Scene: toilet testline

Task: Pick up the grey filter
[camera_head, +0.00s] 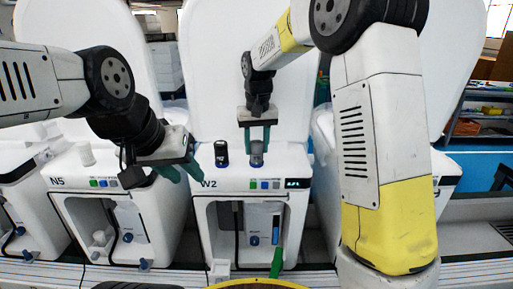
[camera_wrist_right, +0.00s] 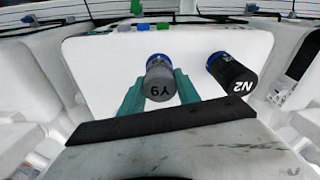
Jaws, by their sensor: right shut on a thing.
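The grey filter (camera_head: 257,159) stands upright on top of the white W2 unit (camera_head: 240,185). In the right wrist view the grey filter (camera_wrist_right: 160,82) has a blue base and a dark label, and it sits between the two teal fingers. My right gripper (camera_head: 257,146) reaches down from above and is shut on the grey filter, which appears still seated on the unit. My left gripper (camera_head: 182,176) is to the left of the W2 unit, with its teal fingers apart and nothing seen between them.
A black filter (camera_head: 221,154) stands close to the left of the grey one; it also shows in the right wrist view (camera_wrist_right: 232,76). Coloured buttons and a display (camera_head: 297,184) are on the unit's front. The N5 unit (camera_head: 110,185) stands to the left. A white raised lid (camera_head: 230,80) is behind.

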